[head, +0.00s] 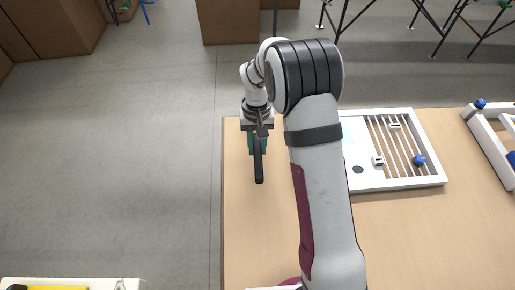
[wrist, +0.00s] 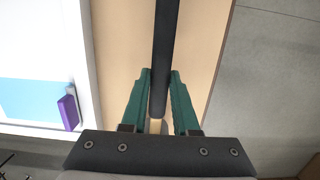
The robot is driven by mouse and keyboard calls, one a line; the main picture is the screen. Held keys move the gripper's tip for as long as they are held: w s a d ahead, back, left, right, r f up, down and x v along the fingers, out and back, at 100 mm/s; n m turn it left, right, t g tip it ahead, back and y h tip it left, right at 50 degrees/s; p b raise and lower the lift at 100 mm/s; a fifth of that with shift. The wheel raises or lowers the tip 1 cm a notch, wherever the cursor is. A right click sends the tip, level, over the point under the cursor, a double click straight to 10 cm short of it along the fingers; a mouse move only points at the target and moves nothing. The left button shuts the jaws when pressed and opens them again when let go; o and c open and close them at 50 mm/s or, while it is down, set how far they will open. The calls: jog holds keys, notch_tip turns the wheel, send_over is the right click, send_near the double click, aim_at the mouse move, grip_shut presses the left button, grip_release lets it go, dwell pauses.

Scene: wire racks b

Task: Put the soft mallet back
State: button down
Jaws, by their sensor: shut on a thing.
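My gripper (head: 257,147) is at the left edge of the wooden table, left of the white wire rack. Its green fingers (wrist: 160,90) are shut on the soft mallet. The mallet's long dark handle (head: 259,171) sticks out from the fingers toward the front of the table. In the wrist view the dark handle (wrist: 167,45) runs up out of the top of the picture, and a tan part (wrist: 155,126) shows between the fingers. The mallet's head cannot be made out in either view.
The white wire rack (head: 432,178) lies right of my arm, with a blue knob (head: 419,160) and small white blocks on its wires. Another white frame (head: 486,133) stands at the far right. A purple block (wrist: 68,112) shows in the wrist view. The table (head: 238,215) is bare at front left.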

aim_at(257, 142)
jog(key=shift+f, duration=1.1)
jog(key=c, duration=0.7)
grip_release()
notch_tip(257, 142, up, 12)
jog(key=w, duration=0.2)
jog(key=s+d+r+m, duration=0.2)
jog(key=s+r, duration=0.5)
jog(key=s, duration=0.3)
jog(key=s+m, duration=0.1)
jog(key=s, duration=0.5)
jog(key=s+d+m+t+y, duration=0.1)
jog(key=s, duration=0.6)
jog(key=s+m, duration=0.1)
jog(key=s, duration=0.6)
jog(key=shift+s+d+f+m+y, duration=0.1)
jog(key=shift+d+f+m+y, duration=0.05)
jog(key=shift+d+m+y, duration=0.2)
